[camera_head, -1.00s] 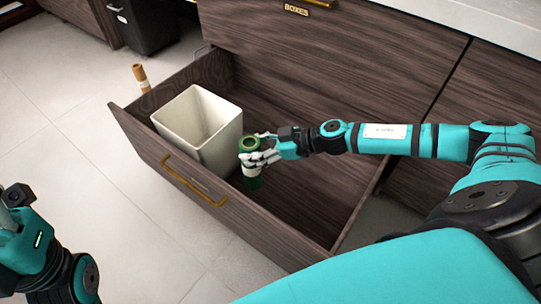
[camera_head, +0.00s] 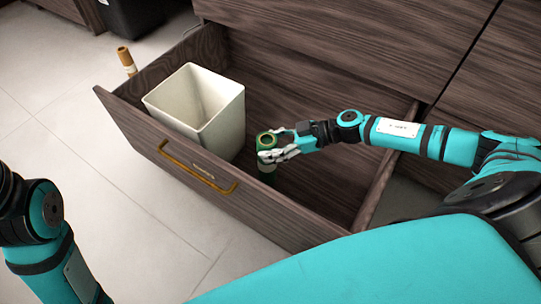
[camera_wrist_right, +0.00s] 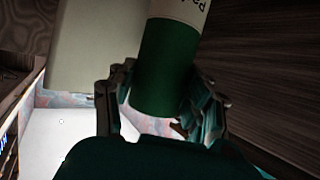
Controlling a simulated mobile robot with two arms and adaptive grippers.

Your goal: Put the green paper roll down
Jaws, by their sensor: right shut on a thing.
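The green paper roll (camera_head: 267,177) is upright inside the open drawer (camera_head: 310,195), just right of the white bin. In the right wrist view the roll (camera_wrist_right: 165,65) shows a green band and a white label between the fingers of the gripper (camera_wrist_right: 155,110). I cannot tell whether the roll's lower end touches the drawer floor. My left arm shows at the left edge in the head view, but its gripper is out of view.
A white square bin (camera_head: 235,125) stands in the drawer's left part. The drawer front has a gold handle (camera_head: 197,168). A brown roll (camera_head: 127,61) stands beyond the drawer's left side. The drawer floor right of the green roll is clear.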

